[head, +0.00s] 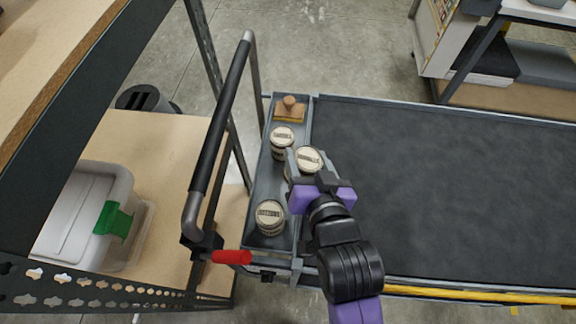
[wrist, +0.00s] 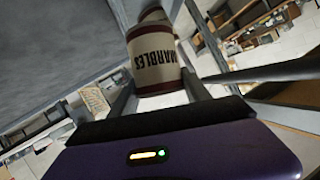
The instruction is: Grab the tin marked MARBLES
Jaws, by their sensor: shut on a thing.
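The tin marked MARBLES (wrist: 153,62) is cream with dark red bands, and its lettering is readable in the wrist view. In the head view this tin (head: 310,157) shows its pale lid, over the right edge of the narrow grey tray (head: 263,180). My gripper (head: 307,170) is shut on it, with one finger on each side. In the wrist view the fingers of my gripper (wrist: 158,88) flank its body. The tin appears raised clear of the tray. The gripper partly hides its lower side in the head view.
Two similar tins stand in the tray, one farther back (head: 283,140) and one near the front (head: 270,217). A wooden-knobbed block (head: 289,108) lies at its far end. A dark cart deck (head: 440,190) is clear to the right. A black handle bar (head: 221,115) rises left.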

